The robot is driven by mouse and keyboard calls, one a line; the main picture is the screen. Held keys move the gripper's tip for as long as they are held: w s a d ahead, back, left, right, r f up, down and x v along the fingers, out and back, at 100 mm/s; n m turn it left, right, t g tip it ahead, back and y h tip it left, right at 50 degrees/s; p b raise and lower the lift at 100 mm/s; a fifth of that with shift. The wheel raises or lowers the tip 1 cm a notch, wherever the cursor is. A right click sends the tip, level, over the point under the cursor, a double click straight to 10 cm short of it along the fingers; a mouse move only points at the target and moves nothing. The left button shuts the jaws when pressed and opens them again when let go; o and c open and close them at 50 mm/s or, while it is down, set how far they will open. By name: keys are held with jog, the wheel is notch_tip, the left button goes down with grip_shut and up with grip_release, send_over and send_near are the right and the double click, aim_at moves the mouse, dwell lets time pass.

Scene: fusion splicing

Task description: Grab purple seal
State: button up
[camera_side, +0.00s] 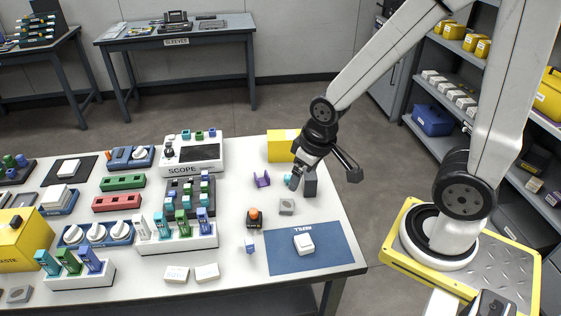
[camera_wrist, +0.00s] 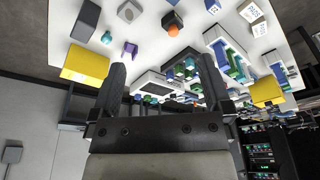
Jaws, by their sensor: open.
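A small purple piece (camera_side: 262,180) with two upright prongs, the only clearly purple thing I can make out as the seal, stands on the white table, left of my gripper. In the wrist view the purple piece (camera_wrist: 130,50) shows just beyond the left fingertip, apart from it. My gripper (camera_side: 325,178) is open and empty above the right part of the table, its fingers spread wide. In the wrist view my gripper (camera_wrist: 161,65) has nothing between its fingers.
A dark grey block (camera_side: 310,186) and a teal piece (camera_side: 288,180) are close to my gripper. A yellow box (camera_side: 282,146) stands behind. A grey block (camera_side: 287,207), an orange-topped item (camera_side: 254,217) and a blue mat (camera_side: 330,262) lie in front. The scope (camera_side: 181,166) and racks stand left.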

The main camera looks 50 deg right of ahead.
jog(key=m+t+y, duration=0.5)
jog(key=m+y, duration=0.6)
jog(key=m, duration=1.4)
send_over(262, 181)
jog(key=s+d, duration=0.3)
jog(key=d, duration=0.1)
notch_tip(262, 181, down, 13)
jog(key=shift+w+a+f, duration=0.1)
jog(key=shift+w+f, duration=0.05)
jog(key=shift+f, duration=2.95)
jog(key=shift+f, duration=0.1)
jog(key=shift+f, duration=0.2)
jog(key=shift+a+f, duration=0.2)
jog(key=shift+a, duration=0.05)
jog(key=shift+x, duration=2.25)
